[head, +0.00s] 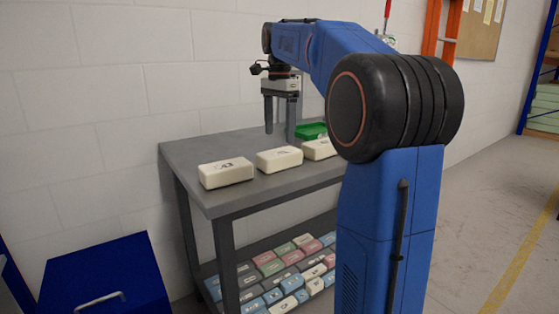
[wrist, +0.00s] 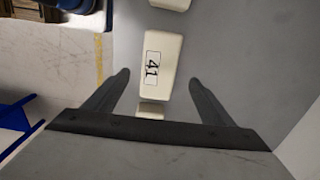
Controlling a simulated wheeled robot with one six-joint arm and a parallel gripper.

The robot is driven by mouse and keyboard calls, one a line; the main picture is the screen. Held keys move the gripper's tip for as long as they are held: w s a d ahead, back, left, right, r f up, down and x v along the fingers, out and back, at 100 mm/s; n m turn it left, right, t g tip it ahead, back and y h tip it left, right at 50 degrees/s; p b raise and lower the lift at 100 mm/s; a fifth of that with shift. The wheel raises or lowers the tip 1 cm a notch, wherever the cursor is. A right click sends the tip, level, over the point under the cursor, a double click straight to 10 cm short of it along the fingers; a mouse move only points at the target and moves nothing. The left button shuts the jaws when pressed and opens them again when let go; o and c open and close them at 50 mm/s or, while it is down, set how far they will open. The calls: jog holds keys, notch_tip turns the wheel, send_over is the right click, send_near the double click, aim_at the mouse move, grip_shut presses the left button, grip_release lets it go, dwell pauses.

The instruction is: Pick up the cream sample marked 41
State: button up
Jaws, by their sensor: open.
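In the wrist view a cream block with a black 41 on top (wrist: 160,65) lies ahead of my gripper (wrist: 158,78), its near part between the spread fingers. Part of another cream block (wrist: 151,109) shows nearer the palm, and a third (wrist: 171,3) is cut off at the top edge. In the head view three cream blocks lie in a row on the grey table; the middle one (head: 279,160) seems to be 41, though its mark is hard to read. My gripper (head: 280,132) points down above and behind the row, open and empty.
The grey table (head: 190,153) stands by a white brick wall. A green tray (head: 312,131) sits at the back, partly hidden by my arm. The lower shelf holds several coloured blocks (head: 270,267). A blue cabinet (head: 105,275) stands at left.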

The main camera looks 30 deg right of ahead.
aim_at(279, 152)
jog(key=shift+f, duration=4.4)
jog(key=c, duration=1.1)
